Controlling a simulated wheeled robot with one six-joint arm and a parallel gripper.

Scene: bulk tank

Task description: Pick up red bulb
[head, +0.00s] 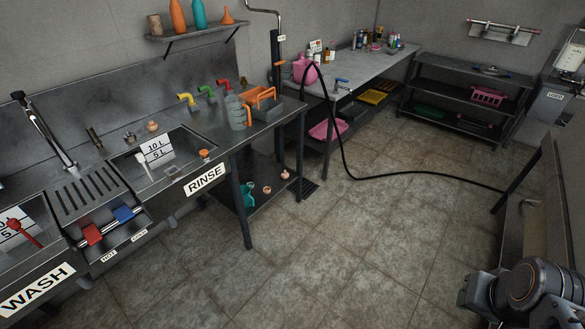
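No clearly red bulb stands out. A small orange-red rounded piece (204,153) sits on the front rim of the rinse sink (168,178), just above the RINSE label; it is too small to tell what it is. A pale pinkish bulb-like piece (152,126) stands on the back ledge of that sink. Similar pale pieces (285,174) lie on the shelf under the counter. Part of my arm shows at the bottom right, far from these; my gripper's fingertips are not visible.
A wash sink (30,260) with red and blue handles (92,234) beside it is at left. A black hose (400,175) crosses the floor from the far table (375,63). A metal bench edge (525,175) is at right.

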